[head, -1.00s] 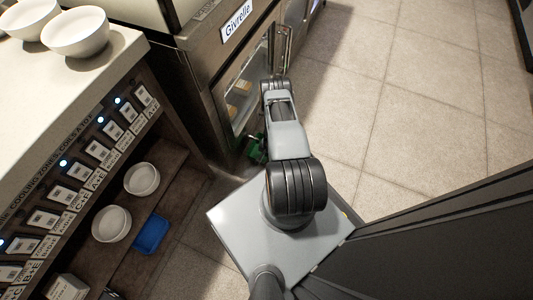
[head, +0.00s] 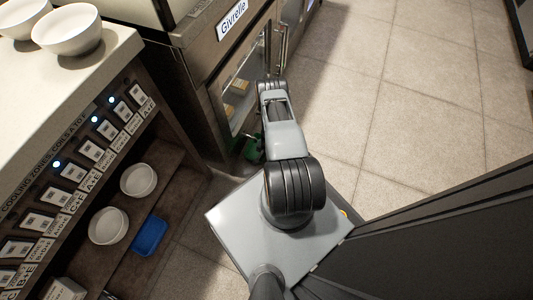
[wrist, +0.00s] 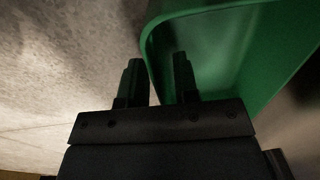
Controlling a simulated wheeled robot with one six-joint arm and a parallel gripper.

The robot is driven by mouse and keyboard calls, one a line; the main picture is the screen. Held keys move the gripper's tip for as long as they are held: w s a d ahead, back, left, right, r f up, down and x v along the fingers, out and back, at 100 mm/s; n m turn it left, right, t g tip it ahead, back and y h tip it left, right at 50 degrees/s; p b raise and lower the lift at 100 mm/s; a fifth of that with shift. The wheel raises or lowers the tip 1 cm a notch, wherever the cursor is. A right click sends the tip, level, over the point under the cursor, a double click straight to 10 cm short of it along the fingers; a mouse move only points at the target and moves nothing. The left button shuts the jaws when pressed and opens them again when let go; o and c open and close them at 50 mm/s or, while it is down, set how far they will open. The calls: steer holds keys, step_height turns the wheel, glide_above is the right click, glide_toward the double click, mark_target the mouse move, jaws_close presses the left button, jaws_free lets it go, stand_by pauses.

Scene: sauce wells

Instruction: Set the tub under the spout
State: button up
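The tub is green. In the head view only a small part of the tub (head: 251,148) shows, low beside the steel machine's front and partly hidden by my arm. In the wrist view the tub (wrist: 225,50) fills the upper right, with its rounded rim running down between my fingers. My gripper (wrist: 160,78) has one finger on each side of the tub's wall, close together, and looks shut on it. Whether the tub touches the floor cannot be told. In the head view my gripper is hidden behind my arm. No spout can be made out.
On the left, a counter (head: 70,85) carries white bowls (head: 68,30). Its lower shelf holds more white bowls (head: 138,180) and a blue tray (head: 149,235). Tiled floor (head: 420,100) lies clear at right.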

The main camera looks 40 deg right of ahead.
step_height(320, 180, up, 12)
steer(key=p, duration=1.3)
steer(key=shift+s+d+r, duration=0.15)
steer(key=shift+s+d, duration=0.05)
steer(key=shift+s, duration=0.1)
